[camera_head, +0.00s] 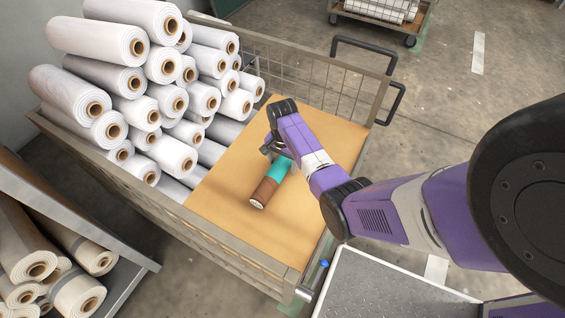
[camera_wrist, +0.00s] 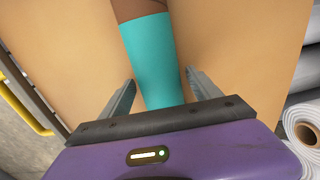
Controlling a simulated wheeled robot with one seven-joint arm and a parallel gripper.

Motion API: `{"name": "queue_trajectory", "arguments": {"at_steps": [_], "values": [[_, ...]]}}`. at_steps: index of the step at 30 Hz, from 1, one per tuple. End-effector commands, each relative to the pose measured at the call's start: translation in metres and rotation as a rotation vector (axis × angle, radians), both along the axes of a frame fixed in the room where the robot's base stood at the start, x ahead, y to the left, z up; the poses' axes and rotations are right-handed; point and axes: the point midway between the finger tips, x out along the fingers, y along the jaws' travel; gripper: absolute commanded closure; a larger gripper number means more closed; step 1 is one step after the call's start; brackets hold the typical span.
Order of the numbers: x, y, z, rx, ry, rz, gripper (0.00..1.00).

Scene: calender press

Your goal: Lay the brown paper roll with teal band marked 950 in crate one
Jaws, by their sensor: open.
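The brown paper roll with a teal band (camera_head: 265,191) lies on the tan board inside the wire-sided cart (camera_head: 300,262). Its near end is pale; no number is readable. In the wrist view the teal band (camera_wrist: 152,55) runs down between the two fingers, with brown above it. My gripper (camera_head: 270,148) is over the roll's far end. In the wrist view my gripper (camera_wrist: 157,88) is open, with a finger on each side of the band and a gap on both sides. The roll's far end is hidden by my gripper. I cannot tell which thing is crate one.
White rolls (camera_head: 150,90) are stacked in the cart's left part. A shelf (camera_head: 60,220) with more rolls stands at lower left. The cart has mesh walls and a dark handle (camera_head: 365,52). A grey textured platform (camera_head: 385,288) is at the bottom.

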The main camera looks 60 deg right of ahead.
Motion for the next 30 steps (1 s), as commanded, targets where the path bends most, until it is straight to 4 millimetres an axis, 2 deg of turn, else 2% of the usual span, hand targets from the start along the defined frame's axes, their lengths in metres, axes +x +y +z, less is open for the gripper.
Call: {"name": "queue_trajectory", "arguments": {"at_steps": [5, 12, 18, 23, 30], "values": [[0.001, 0.0, 0.029, -0.003, -0.003, 0.001, 0.28], [0.001, 0.0, 0.078, -0.003, -0.003, 0.001, 0.28], [0.001, 0.0, 0.108, -0.002, -0.002, 0.0, 0.28], [0.0, 0.0, 0.118, -0.001, -0.001, 0.0, 0.28], [0.0, 0.0, 0.119, -0.001, -0.001, 0.0, 0.28]]}}
